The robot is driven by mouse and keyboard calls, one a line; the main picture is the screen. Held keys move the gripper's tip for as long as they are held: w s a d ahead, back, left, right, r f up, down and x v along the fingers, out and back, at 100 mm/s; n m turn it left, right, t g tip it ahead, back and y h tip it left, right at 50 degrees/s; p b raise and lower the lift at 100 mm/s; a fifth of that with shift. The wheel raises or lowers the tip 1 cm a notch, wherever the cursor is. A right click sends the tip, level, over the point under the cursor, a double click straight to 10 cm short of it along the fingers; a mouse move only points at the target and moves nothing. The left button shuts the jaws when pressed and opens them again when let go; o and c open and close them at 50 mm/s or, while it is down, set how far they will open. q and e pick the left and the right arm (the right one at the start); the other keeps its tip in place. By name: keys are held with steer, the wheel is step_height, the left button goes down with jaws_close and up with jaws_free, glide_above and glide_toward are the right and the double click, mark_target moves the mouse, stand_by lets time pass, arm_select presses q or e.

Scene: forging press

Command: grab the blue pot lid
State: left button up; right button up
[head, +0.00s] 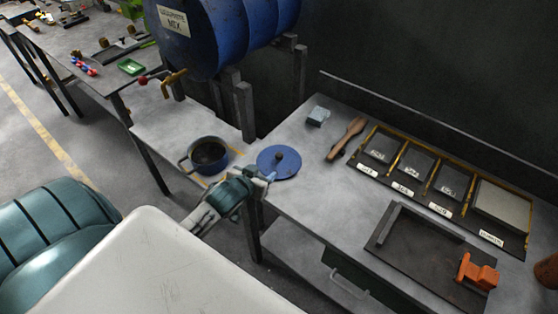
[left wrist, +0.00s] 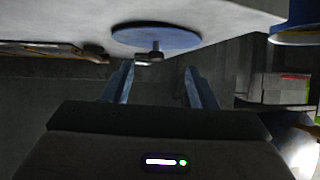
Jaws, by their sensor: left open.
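The blue pot lid (head: 291,166) lies flat on the grey bench, with a dark knob at its middle. My left gripper (head: 268,178) is at the near left edge of the lid; the head view does not show clearly whether it touches. In the left wrist view the lid (left wrist: 170,38) is at the top, its knob pointing down between the fingers. My left gripper (left wrist: 160,88) is open there, with nothing between its fingertips and the knob just beyond them. My right gripper is not in view.
A blue pot (head: 209,157) stands on a lower table left of the lid. A blue barrel (head: 225,35) lies above it. A wooden-handled tool (head: 347,138), a labelled tray (head: 440,190) and an orange object (head: 478,270) are to the right. Bare bench lies around the lid's right side.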

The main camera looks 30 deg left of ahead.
mark_target(279, 155)
arm_select(q)
steer(key=shift+w+a+r+t, duration=0.25)
steer(key=shift+w+r, duration=0.1)
steer(key=shift+w, duration=0.25)
steer(key=shift+w+a+r+t, duration=0.1)
steer(key=shift+w+r+t, duration=0.2)
steer(key=shift+w, duration=0.3)
steer(key=p+x, duration=0.1)
steer(key=x, duration=0.4)
steer(key=shift+d+f, duration=0.1)
steer(key=shift+w+p, duration=0.2)
steer(key=shift+p, duration=0.2)
steer(key=x, duration=0.1)
steer(key=p+x, duration=0.2)
steer(key=x, duration=0.1)
steer(key=shift+d+f, duration=0.1)
steer(key=shift+d, duration=0.25)
steer(key=shift+w+a+f, duration=0.1)
steer(key=shift+w+f, duration=0.15)
steer(key=shift+f, duration=0.05)
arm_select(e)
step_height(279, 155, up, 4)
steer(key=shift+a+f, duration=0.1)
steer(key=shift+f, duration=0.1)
arm_select(q)
jaws_close()
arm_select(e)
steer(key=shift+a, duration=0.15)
arm_select(q)
steer(key=shift+r, duration=0.1)
